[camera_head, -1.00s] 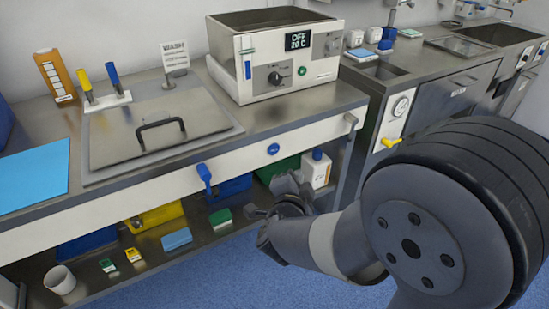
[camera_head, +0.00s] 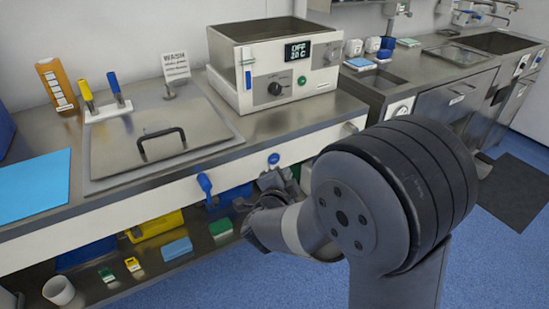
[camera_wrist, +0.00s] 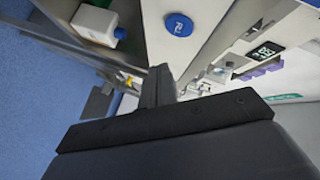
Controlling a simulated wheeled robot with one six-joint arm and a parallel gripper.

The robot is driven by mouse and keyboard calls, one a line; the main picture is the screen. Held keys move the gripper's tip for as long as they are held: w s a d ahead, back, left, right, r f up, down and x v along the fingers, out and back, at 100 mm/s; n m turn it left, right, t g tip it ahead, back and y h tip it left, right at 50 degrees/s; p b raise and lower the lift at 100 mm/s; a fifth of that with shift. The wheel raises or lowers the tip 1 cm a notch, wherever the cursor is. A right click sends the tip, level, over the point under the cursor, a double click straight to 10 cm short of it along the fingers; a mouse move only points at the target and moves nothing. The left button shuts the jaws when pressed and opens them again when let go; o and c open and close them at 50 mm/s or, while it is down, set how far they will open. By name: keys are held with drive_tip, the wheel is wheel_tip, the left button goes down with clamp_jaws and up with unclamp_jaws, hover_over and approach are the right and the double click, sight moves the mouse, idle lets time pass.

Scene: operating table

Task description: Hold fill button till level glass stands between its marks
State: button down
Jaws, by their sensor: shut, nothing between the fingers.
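The round blue fill button (camera_head: 273,159) is on the white front panel of the steel bench. In the wrist view the lettered button (camera_wrist: 179,24) is at the top, beyond the fingers and apart from them. My gripper (camera_head: 275,180) is shut and empty, just below the button in the head view. Its dark fingers show in the wrist view (camera_wrist: 157,84). A narrow upright blue strip, apparently the level glass (camera_head: 248,77), is on the left of the bath unit's front. Its marks are too small to read. The bath unit (camera_head: 318,86) displays OFF and 20 C.
A blue lever tap (camera_head: 205,185) sticks out left of my gripper. A lidded steel basin (camera_head: 200,125) is set in the bench top. Coloured boxes and a white cup (camera_head: 59,291) are on the lower shelf. A white bottle (camera_wrist: 97,24) shows in the wrist view.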

sight(279, 159)
drive_tip(key=shift+w+a, duration=0.5)
drive_tip(key=shift+w, duration=0.2)
drive_tip(key=shift+w+a, duration=0.45)
drive_tip(key=shift+w, duration=0.2)
drive_tip(key=shift+w, duration=0.15)
idle(1.0)
drive_tip(key=shift+w+a, duration=0.2)
drive_tip(key=shift+w+a, duration=0.25)
drive_tip(key=shift+w, duration=0.05)
idle(2.4)
